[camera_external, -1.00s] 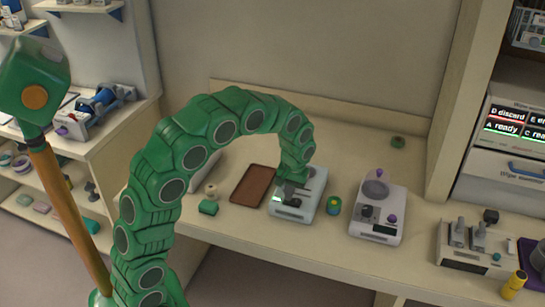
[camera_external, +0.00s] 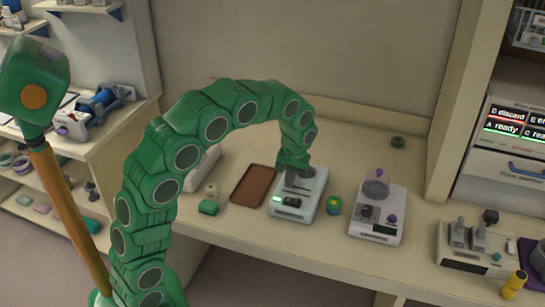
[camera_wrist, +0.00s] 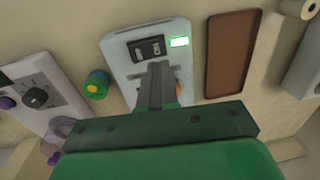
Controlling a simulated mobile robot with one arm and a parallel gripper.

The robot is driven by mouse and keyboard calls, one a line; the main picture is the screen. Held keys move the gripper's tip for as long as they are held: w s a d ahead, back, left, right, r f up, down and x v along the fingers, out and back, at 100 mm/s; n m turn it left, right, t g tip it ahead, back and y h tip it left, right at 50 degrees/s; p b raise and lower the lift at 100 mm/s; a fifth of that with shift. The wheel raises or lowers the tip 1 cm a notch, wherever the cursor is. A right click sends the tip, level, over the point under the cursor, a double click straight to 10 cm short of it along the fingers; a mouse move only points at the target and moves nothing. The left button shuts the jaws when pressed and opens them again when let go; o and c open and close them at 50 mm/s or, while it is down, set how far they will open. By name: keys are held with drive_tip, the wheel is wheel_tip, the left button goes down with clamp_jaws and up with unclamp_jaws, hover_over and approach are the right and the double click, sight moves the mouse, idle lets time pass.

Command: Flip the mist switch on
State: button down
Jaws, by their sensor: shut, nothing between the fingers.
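A pale grey device (camera_external: 313,206) stands on the bench, with a dark rocker switch (camera_external: 291,202) on its front part. A lit green lamp (camera_external: 276,199) is beside the switch. In the wrist view the switch (camera_wrist: 147,48) and the green lamp (camera_wrist: 180,42) are both in clear sight. No label naming the switch can be read. My gripper (camera_external: 297,187) is over the rear part of the device, behind the switch and apart from it. In the wrist view my gripper's fingers (camera_wrist: 157,70) are together and empty, and they hide part of the device top.
A brown tray (camera_external: 252,186) lies left of the device. A small green and blue jar (camera_external: 334,206) stands close on its right, then a white machine with knobs (camera_external: 378,225). A green block (camera_external: 208,208) is by the front edge. Bench behind is mostly clear.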

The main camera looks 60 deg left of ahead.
wheel_tip(320, 180, up, 9)
drive_tip(key=s+a, duration=0.1)
drive_tip(key=shift+f, duration=0.2)
drive_tip(key=s+d+m, duration=0.4)
drive_tip(key=s+d, duration=0.9)
drive_tip(key=s, duration=0.3)
drive_tip(key=s+d+f+m, duration=0.2)
drive_tip(key=s+d, duration=0.1)
drive_tip(key=s, duration=0.6)
drive_tip(key=s+d+f+m+g, duration=0.1)
drive_tip(key=s+d+f+m, duration=0.2)
drive_tip(key=s, duration=0.7)
drive_tip(key=shift+d+h, duration=0.3)
drive_tip(key=shift+h, duration=0.1)
drive_tip(key=shift+f, duration=0.1)
idle(0.6)
